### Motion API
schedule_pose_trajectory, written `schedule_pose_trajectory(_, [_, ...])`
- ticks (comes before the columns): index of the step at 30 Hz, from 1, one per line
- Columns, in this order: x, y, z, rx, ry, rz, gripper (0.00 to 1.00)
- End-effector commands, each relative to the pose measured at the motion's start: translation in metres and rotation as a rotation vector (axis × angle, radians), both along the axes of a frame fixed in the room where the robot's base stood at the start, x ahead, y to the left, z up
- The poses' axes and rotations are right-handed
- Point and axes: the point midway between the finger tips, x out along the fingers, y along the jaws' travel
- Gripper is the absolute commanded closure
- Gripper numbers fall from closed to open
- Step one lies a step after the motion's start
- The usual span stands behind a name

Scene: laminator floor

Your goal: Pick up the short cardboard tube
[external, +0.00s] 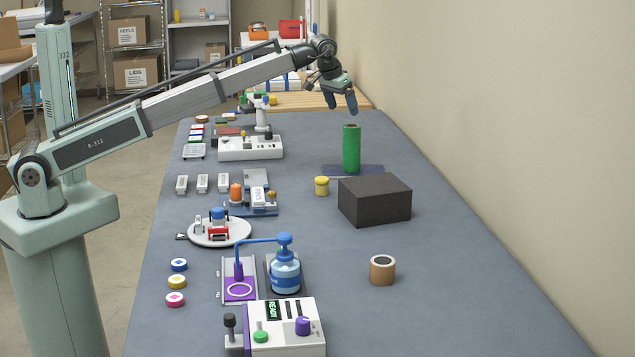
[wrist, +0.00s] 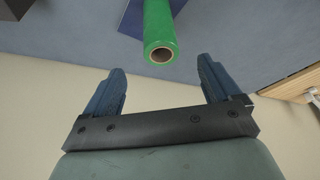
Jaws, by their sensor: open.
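The short cardboard tube (external: 382,270) is brown with a dark opening on top. It stands upright on the grey-blue table (external: 450,310) at the front right in the external view. I cannot see it in the wrist view. My gripper (external: 341,104) is open and empty, high above the far part of the table and far from the tube. In the wrist view my gripper's two blue fingers (wrist: 162,82) are spread apart. A tall green roll (external: 351,150) stands on a dark blue plate just below the gripper; its hollow end shows in the wrist view (wrist: 160,30).
A dark block (external: 375,200) stands between the green roll and the tube. A small yellow spool (external: 322,186) is left of the block. A pump bottle (external: 285,271) and a white control box (external: 285,328) stand left of the tube. The table right of the tube is clear up to the wall.

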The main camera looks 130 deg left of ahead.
Motion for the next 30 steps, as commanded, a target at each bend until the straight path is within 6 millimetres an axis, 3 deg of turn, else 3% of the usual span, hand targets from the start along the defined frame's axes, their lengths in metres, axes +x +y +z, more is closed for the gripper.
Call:
schedule_pose_trajectory(13, [0.001, -0.001, 0.000, 0.000, -0.001, -0.001, 0.11])
schedule_pose_trajectory(17, [0.018, -0.012, 0.000, 0.000, 0.000, -0.023, 0.11])
schedule_pose_trajectory(23, [0.091, -0.066, -0.004, -0.004, 0.003, -0.120, 0.11])
schedule_pose_trajectory(30, [0.192, -0.156, -0.014, -0.012, 0.011, -0.264, 0.11])
